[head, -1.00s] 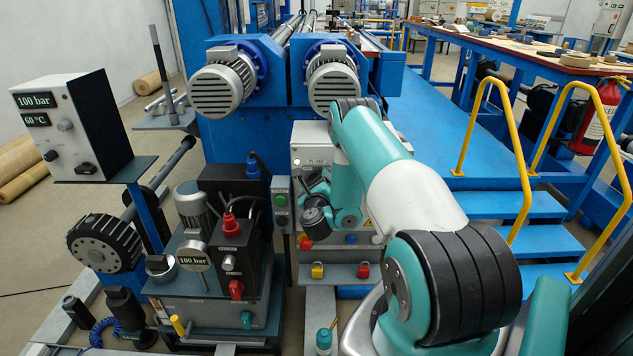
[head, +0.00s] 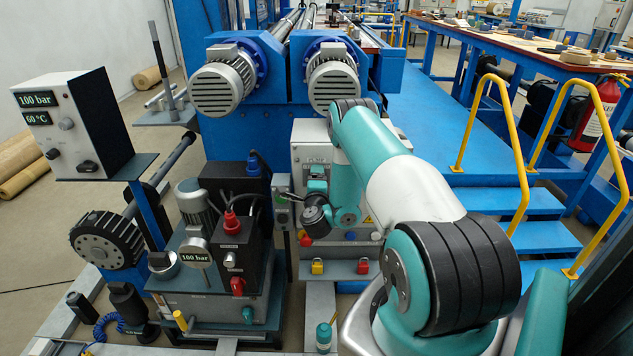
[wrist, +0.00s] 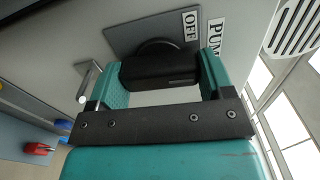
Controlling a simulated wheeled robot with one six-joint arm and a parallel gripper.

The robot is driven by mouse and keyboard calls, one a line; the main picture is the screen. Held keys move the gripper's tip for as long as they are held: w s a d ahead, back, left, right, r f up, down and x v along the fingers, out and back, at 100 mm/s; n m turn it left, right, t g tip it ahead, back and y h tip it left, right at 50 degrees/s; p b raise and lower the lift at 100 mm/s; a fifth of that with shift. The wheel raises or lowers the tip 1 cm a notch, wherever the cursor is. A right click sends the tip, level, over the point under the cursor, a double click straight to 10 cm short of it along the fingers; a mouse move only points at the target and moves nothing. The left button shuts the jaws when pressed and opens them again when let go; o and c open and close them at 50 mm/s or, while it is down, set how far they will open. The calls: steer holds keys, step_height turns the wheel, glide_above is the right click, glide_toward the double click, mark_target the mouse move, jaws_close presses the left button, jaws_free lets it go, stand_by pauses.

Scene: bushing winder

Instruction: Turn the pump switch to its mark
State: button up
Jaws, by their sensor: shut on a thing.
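The pump switch (wrist: 158,70) is a black bar-shaped handle on a dark square plate in the wrist view. An OFF label (wrist: 191,27) is on the plate above the handle's right end, and a PUMP label (wrist: 216,37) is on the panel beside it. My gripper (wrist: 162,78) is shut on the handle, one teal finger at each end. Any other mark on the plate is hidden or out of view. In the head view my gripper (head: 317,185) is at the grey pump cabinet (head: 303,133), and my arm hides most of its front, including the switch.
A metal lever-like handle (wrist: 88,80) sticks out of the panel left of my gripper. Yellow (head: 317,267) and red (head: 363,266) padlock-like pieces sit below the cabinet. A small button box (head: 281,190) and the hydraulic unit (head: 235,245) stand close on the left.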

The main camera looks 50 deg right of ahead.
steer(key=shift+a+n, duration=0.1)
steer(key=shift+n, duration=0.4)
steer(key=o, duration=0.9)
steer(key=shift+w, duration=0.1)
